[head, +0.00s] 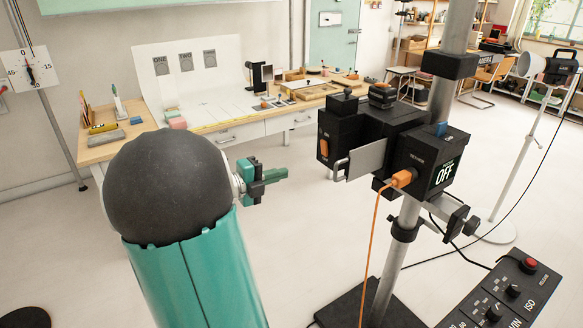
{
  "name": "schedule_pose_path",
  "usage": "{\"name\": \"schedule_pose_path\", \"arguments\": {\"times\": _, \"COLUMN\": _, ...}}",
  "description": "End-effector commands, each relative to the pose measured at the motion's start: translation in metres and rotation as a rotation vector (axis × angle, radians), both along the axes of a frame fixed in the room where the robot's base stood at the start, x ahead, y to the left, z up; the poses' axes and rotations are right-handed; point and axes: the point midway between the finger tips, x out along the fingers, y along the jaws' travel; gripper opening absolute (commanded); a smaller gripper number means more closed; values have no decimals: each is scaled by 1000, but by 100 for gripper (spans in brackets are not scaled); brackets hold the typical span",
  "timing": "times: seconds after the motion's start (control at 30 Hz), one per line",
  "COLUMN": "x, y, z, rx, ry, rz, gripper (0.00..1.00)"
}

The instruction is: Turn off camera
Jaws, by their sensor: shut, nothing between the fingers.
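The black camera (385,125) is mounted on a grey metal pole (418,218) right of centre. An orange switch (324,143) shows on its left side. An orange plug and cable (402,178) enter this box. My gripper (284,174), with dark and green parts, is shut and empty. It appears left of the camera, apart from it in the picture. My arm hides part of the floor and desk.
A black control panel (508,290) with a red button and knobs is at bottom right. The orange cable hangs down in front of the pole's black base (365,305). A long desk (225,128) with props stands behind. A lamp stand (515,160) is at right.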

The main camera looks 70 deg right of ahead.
Motion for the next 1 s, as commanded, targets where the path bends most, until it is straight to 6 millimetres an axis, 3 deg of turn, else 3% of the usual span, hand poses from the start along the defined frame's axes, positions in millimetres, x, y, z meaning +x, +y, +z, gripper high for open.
{"name": "schedule_pose_path", "arguments": {"times": 0.27, "x": 19, "y": 21, "z": -4, "rx": 0, "ry": 0, "rz": 2, "gripper": 0}}
{"name": "schedule_pose_path", "arguments": {"times": 0.87, "x": 20, "y": 23, "z": -4, "rx": 0, "ry": 0, "rz": 2, "gripper": 0}}
{"name": "schedule_pose_path", "arguments": {"times": 1.0, "x": 37, "y": 22, "z": 0, "rx": 14, "ry": -7, "rz": 90, "gripper": 0}}
